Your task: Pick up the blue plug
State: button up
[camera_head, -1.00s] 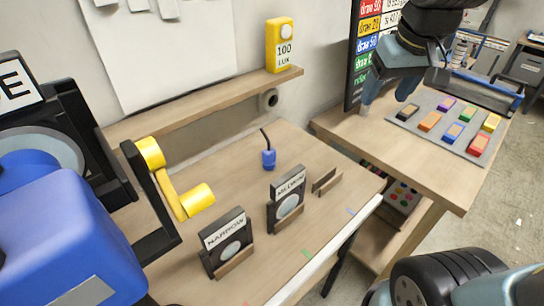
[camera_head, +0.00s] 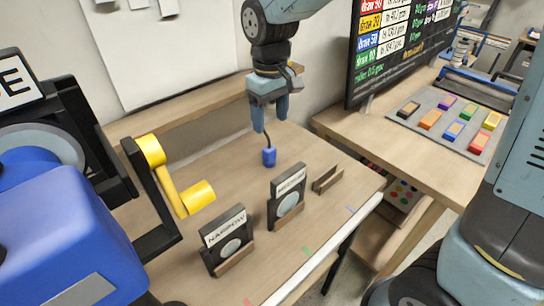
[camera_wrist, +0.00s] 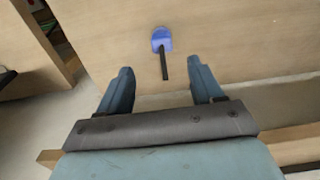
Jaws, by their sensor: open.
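The blue plug (camera_head: 269,157) stands on the wooden table, with a dark cord or stem rising from its top. In the wrist view the plug (camera_wrist: 162,39) lies ahead of the fingertips, its dark stem pointing back between them. My gripper (camera_head: 270,122) is above and slightly behind the plug in the head view, fingers pointing down. In the wrist view my gripper (camera_wrist: 160,77) has its two fingers wide apart with nothing between them but the stem's end in line. The plug's body is not touched.
A "NARROW" plate holder (camera_head: 227,241) and a second labelled holder (camera_head: 287,196) stand in front of the plug, beside a small empty wooden stand (camera_head: 327,180). A yellow crank (camera_head: 178,185) is at left. A shelf (camera_head: 190,108) runs along the wall behind.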

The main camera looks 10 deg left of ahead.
aim_at(268, 147)
notch_tip(268, 147, down, 7)
jog(key=shift+f, duration=0.1)
jog(key=shift+a+f, duration=0.15)
jog(key=shift+f, duration=1.15)
jog(key=shift+a+f, duration=0.15)
jog(key=shift+f, duration=1.15)
jog(key=shift+c, duration=0.2)
jog(key=c, duration=1)
jog(key=shift+r, duration=0.1)
notch_tip(268, 147, up, 28)
jog(key=shift+f, duration=0.1)
